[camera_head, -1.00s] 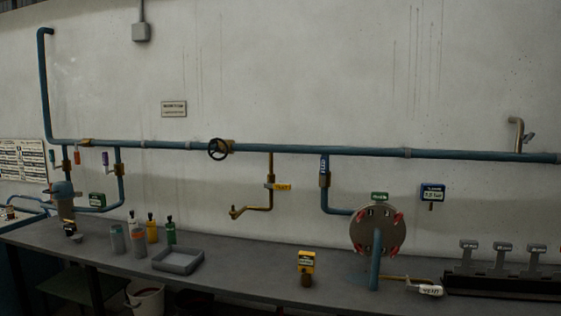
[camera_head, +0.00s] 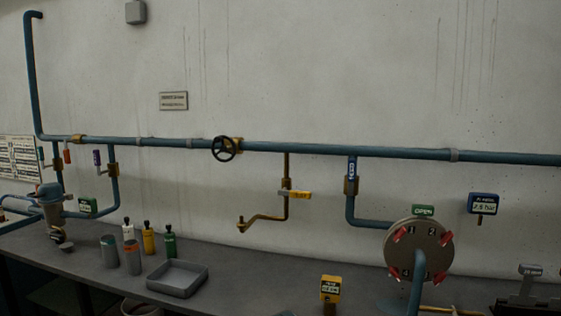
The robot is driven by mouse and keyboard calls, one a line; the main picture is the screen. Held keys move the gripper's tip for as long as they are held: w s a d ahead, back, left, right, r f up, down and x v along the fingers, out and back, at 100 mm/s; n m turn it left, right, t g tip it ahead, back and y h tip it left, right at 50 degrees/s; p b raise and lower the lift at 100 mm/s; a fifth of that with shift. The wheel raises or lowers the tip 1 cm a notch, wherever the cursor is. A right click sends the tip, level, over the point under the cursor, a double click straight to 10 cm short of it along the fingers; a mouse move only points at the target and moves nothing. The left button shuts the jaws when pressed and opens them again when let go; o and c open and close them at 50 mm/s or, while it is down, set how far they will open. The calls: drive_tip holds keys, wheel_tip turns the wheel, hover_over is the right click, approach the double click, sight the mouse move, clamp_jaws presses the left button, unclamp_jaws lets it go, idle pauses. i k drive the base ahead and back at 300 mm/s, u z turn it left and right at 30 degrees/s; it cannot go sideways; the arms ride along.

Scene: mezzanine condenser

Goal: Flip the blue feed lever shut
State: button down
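The blue feed lever (camera_head: 351,168) is on the blue drop pipe right of the middle. It points up, in line with the pipe, above a brass valve body (camera_head: 351,186). White lettering runs along it. The pipe below it bends right to a round metal flange (camera_head: 408,240) with red clamps and numbers. A green sign (camera_head: 424,211) reading OPEN sits above the flange. My gripper is not in view.
A blue main pipe (camera_head: 300,148) with a black handwheel (camera_head: 223,148) crosses the wall. A yellow lever (camera_head: 297,194) is on a brass branch. The bench holds a grey tray (camera_head: 178,279), several bottles and canisters, and a yellow meter (camera_head: 330,290). A blue gauge (camera_head: 484,204) is at right.

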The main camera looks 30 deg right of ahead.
sight(352, 162)
drive_tip(key=z, duration=0.25)
drive_tip(key=i, duration=0.9)
drive_tip(key=z, duration=1.2)
drive_tip(key=i, duration=0.5)
drive_tip(key=z, duration=0.5)
